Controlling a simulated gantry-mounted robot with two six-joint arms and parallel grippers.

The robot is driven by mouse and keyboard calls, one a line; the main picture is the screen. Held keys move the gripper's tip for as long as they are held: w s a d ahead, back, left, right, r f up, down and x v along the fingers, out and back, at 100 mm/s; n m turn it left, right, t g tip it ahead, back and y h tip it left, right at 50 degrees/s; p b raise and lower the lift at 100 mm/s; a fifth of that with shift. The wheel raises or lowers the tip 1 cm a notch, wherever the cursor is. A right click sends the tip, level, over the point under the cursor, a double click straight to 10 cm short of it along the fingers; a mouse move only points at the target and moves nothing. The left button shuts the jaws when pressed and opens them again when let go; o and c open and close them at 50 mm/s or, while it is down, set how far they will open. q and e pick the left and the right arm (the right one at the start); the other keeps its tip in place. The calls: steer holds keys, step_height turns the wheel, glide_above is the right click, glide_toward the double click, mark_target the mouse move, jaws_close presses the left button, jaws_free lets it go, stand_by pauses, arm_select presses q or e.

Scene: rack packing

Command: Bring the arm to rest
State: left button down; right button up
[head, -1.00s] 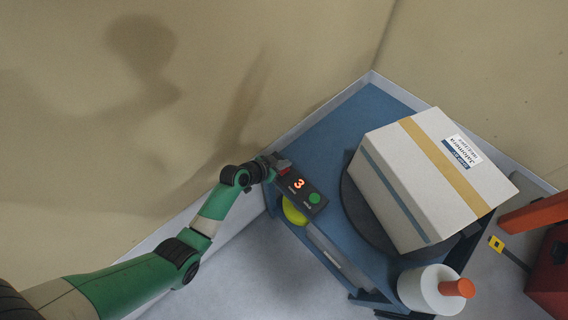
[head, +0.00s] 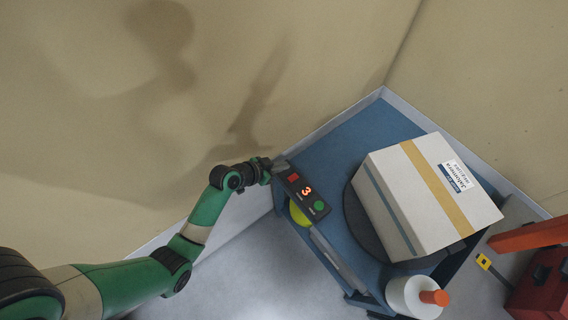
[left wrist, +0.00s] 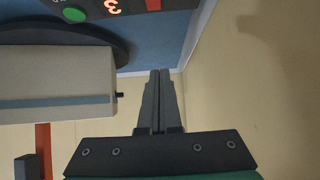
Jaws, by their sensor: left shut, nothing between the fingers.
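My left arm, green and white, comes in from the lower left in the head view. Its gripper (head: 278,163) is at the left edge of the blue table (head: 372,118), just beside the control panel (head: 302,193). In the left wrist view the two dark fingers (left wrist: 158,75) are together with nothing between them, pointing toward the table edge and wall. The panel has a red button, a lit "3" and a green button, and no finger visibly presses either. My right gripper does not show.
A taped white box (head: 425,195) with a label sits on a dark round turntable (head: 355,222). A white roll with an orange handle (head: 414,297) is at the table's front. A red toolbox (head: 545,285) stands at lower right. Beige walls (head: 300,60) are close behind. A yellow-green round object (head: 298,214) is below the panel.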

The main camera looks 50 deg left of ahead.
arm_select(q)
steer(key=shift+d, duration=0.1)
stand_by(0.3)
